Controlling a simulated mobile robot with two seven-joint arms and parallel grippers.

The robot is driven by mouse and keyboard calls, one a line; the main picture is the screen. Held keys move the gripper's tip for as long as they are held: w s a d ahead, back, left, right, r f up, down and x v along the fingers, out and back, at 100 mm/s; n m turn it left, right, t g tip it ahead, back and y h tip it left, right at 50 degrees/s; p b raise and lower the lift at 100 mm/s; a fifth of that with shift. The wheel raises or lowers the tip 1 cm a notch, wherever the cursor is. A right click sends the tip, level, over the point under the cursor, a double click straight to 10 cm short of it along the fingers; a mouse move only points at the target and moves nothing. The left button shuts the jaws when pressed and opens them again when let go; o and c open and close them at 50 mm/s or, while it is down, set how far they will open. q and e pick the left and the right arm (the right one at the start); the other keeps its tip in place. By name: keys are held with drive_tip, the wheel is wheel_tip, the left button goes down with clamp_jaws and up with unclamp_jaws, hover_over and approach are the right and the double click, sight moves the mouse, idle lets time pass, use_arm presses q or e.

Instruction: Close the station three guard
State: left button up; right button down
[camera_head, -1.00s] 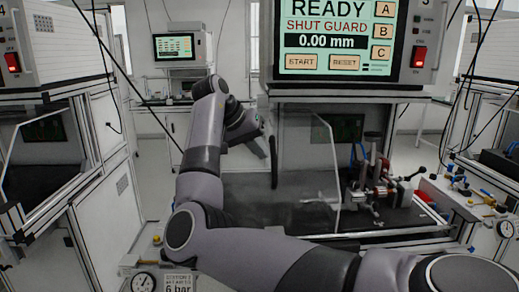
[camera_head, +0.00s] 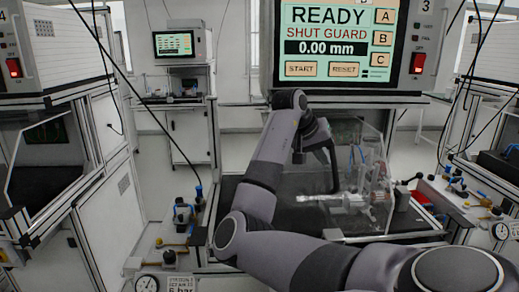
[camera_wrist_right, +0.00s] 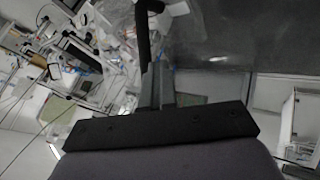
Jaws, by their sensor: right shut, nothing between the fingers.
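The station three guard (camera_head: 350,135) is a clear panel under the station's screen. It stands in front of much of the fixture (camera_head: 377,182), which shows through it. A dark upright bar (camera_head: 334,170), apparently the guard's handle, is at its left part. My right gripper (camera_head: 322,138) is shut and empty beside the top of this bar. In the right wrist view its shut fingers (camera_wrist_right: 160,85) are close to a dark curved bar (camera_wrist_right: 145,30); I cannot tell whether they touch. My left gripper is not in view.
The station three screen (camera_head: 335,42) reads READY, SHUT GUARD, 0.00 mm. A red switch (camera_head: 418,62) is to its right. Valves and a gauge (camera_head: 502,231) stand at the right, and more fittings (camera_head: 180,215) at the left. Cables hang at both sides.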

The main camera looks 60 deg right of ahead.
drive_tip(key=s+d, duration=0.3)
drive_tip(key=s, duration=0.1)
drive_tip(key=s+d+p, duration=0.1)
drive_tip(key=s+d, duration=0.3)
drive_tip(key=s, duration=0.1)
drive_tip(key=s+d, duration=0.4)
drive_tip(key=s, duration=0.1)
drive_tip(key=shift+s+d+p, duration=0.15)
drive_tip(key=shift+p, duration=0.15)
drive_tip(key=shift+s+d, duration=0.35)
drive_tip(key=shift+s, duration=0.05)
drive_tip(key=shift+r, duration=0.1)
drive_tip(key=shift+s, duration=0.1)
drive_tip(key=shift+r, duration=0.1)
drive_tip(key=v, duration=0.7)
drive_tip(key=shift+b, duration=0.35)
drive_tip(key=shift+w+a, duration=0.1)
drive_tip(key=shift+w, duration=0.1)
